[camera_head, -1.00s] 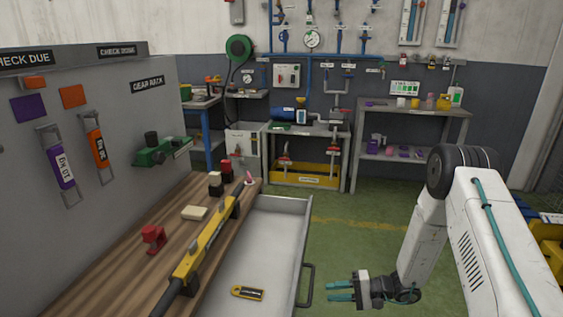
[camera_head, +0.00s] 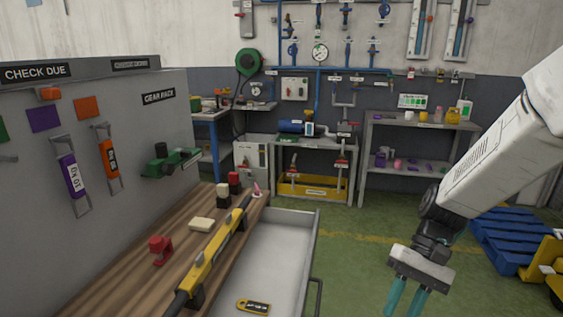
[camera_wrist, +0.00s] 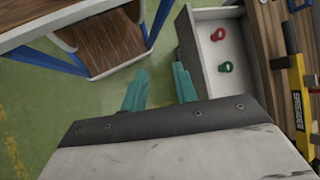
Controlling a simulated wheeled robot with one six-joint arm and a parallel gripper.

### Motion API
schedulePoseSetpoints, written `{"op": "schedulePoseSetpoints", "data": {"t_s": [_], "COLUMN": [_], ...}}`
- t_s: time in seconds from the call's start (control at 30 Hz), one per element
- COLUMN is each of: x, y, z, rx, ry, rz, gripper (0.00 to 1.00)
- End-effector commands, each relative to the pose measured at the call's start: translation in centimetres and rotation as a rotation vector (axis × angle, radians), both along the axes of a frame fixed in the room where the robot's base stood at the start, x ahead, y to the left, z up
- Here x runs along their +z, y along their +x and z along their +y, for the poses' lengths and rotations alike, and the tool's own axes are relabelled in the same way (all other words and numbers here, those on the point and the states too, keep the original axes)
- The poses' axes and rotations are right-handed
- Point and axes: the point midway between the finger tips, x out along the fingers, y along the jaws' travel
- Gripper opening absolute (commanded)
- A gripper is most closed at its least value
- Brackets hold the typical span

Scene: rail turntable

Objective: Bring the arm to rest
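My gripper (camera_head: 405,300) hangs at the lower right in the head view, to the right of the open drawer, with its teal fingers pointing down. The fingers are apart with nothing between them, and their tips run to the picture's bottom edge. In the wrist view my gripper (camera_wrist: 160,88) also shows two teal fingers apart and empty, over green floor. My white arm comes in from the right of the head view, bent down at the wrist.
An open grey drawer (camera_head: 316,248) juts from the wooden bench (camera_head: 125,272); a yellow-black tool (camera_head: 254,306) lies inside. A yellow bar tool (camera_head: 215,258) lies on the bench. Blue pallets (camera_head: 510,240) stand at right. Green floor (camera_head: 365,265) is clear between drawer and gripper.

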Motion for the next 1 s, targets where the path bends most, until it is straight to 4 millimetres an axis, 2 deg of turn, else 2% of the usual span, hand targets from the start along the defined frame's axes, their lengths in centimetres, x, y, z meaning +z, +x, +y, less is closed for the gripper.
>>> {"op": "schedulePoseSetpoints", "data": {"t_s": [0.03,0.2,0.6,0.8,1.0], "x": [1.4,4.9,11.2,13.3,14.1], "y": [-1.0,-4.1,-10.5,-11.9,-12.2], "z": [-0.4,-1.9,-4.3,-4.0,-3.8], "rx": [0.016,0.059,0.142,0.144,0.145], "ry": [-0.046,-0.201,-0.444,-0.460,-0.459], "rz": [-0.035,-0.140,-0.480,-0.613,-0.655], "gripper": [0.29,0.29,0.29,0.29,0.29]}}
